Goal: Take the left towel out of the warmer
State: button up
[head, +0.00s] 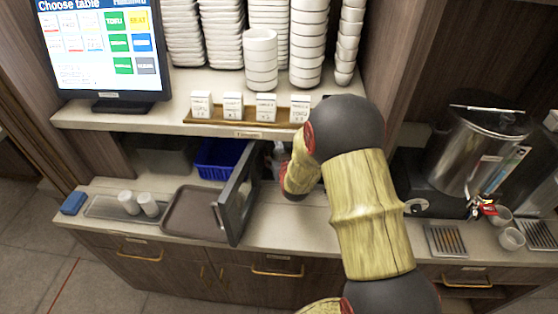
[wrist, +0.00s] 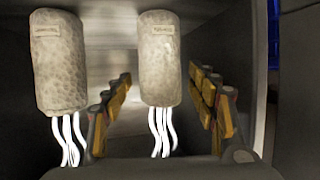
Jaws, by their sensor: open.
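Two rolled pale, speckled towels with small labels show in the wrist view inside the warmer (wrist: 205,35): the left towel (wrist: 58,65) and the right towel (wrist: 158,60). White wavy lines show below each. My gripper (wrist: 160,80) is open and empty, with its yellow-padded fingers reaching into the warmer. The right towel appears between the fingers in the picture; the left towel is outside the left finger. I cannot tell how far ahead they are. In the head view the grey warmer door (head: 237,195) stands open, and my arm and the door hide the gripper and towels.
A brown tray (head: 190,212) lies left of the door, near two small white cylinders (head: 128,203) on a glass tray. A blue bin (head: 215,158) stands behind. Stacked bowls (head: 261,55) and small cartons (head: 233,106) are on the shelf above. A metal pot (head: 470,150) stands right.

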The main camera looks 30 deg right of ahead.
jog(key=shift+c, duration=0.8)
jog(key=c, duration=1.1)
